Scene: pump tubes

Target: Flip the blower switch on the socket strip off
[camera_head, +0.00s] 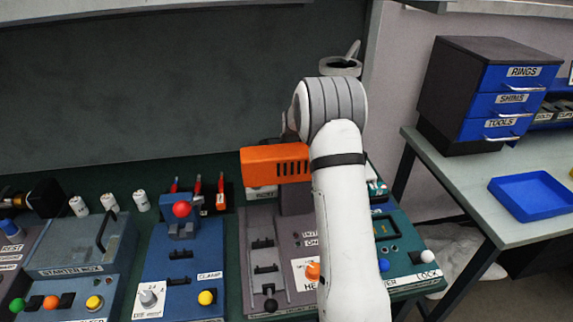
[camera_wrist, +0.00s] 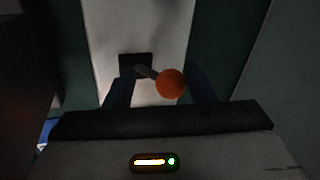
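In the wrist view, an orange ball-ended switch lever (camera_wrist: 171,83) sticks out of a black plate (camera_wrist: 135,65) on a pale strip (camera_wrist: 158,30), which looks like the socket strip. Its label is not visible, so I cannot tell that it is the blower's. My gripper (camera_wrist: 160,82) is open, with one dark bluish finger on each side of the lever. The ball is nearer the right finger, and I cannot tell whether they touch. In the head view, my arm hides the fingertips and this lever.
An orange vented box (camera_head: 275,165) shows beside my arm. The bench holds a blue clamp unit (camera_head: 181,265), a grey box (camera_head: 80,257) and a green unit (camera_head: 405,255). An orange knob (camera_head: 313,270) shows beside my forearm. A side table with drawers (camera_head: 490,95) is right.

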